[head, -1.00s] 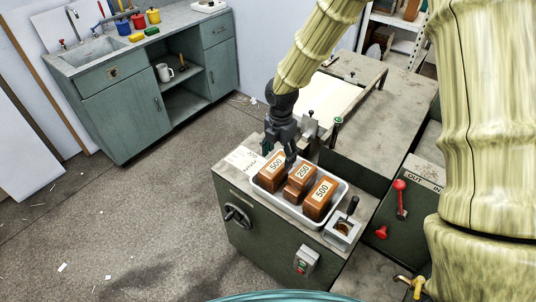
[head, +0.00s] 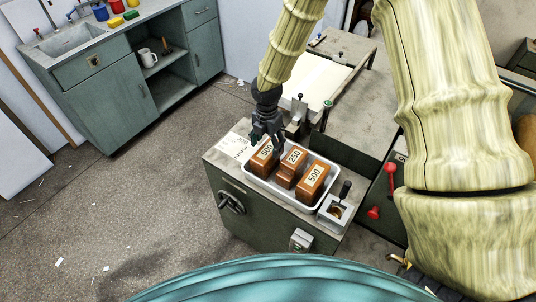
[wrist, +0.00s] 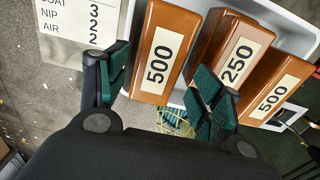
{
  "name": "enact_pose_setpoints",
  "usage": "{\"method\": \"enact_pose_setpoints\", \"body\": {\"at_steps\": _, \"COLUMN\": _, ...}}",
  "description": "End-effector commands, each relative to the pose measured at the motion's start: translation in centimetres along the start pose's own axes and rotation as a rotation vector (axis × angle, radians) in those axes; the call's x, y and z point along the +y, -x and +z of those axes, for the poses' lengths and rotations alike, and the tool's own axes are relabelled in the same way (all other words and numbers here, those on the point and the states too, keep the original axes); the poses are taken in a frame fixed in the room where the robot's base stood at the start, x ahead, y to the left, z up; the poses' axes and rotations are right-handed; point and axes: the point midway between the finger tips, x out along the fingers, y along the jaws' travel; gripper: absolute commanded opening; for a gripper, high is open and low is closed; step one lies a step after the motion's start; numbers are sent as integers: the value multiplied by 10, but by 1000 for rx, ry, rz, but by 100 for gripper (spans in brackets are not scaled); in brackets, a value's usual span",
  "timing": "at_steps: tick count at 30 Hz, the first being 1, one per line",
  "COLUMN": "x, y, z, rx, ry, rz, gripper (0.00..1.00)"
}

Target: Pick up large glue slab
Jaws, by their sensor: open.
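Two large brown glue slabs labelled 500 lie in a white tray (head: 292,204), one at the left (head: 262,164) and one at the right (head: 313,182). A smaller slab labelled 250 (head: 290,170) lies between them. My gripper (head: 268,146) is open and empty at the far end of the left 500 slab, partly covering it in the head view. In the wrist view, my green-padded fingers (wrist: 160,78) are spread to either side of the near end of the left 500 slab (wrist: 167,32). The right finger overlaps the 250 slab (wrist: 233,52) in the picture. Finger height over the slabs is unclear.
The tray sits on a green machine cabinet (head: 250,205) with a handwheel (head: 231,202). A small metal fixture with a black handle (head: 336,208) stands right of the tray. A printed card (wrist: 80,17) lies left of it. Clamp posts (head: 298,118) stand behind.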

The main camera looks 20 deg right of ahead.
Motion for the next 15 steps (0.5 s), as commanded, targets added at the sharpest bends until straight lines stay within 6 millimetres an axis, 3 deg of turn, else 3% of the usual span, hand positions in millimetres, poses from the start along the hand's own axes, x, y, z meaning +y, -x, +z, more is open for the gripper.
{"method": "enact_pose_setpoints", "body": {"at_steps": 15, "x": -2, "y": -43, "z": 2, "rx": 1, "ry": -1, "rz": -1, "gripper": 66}}
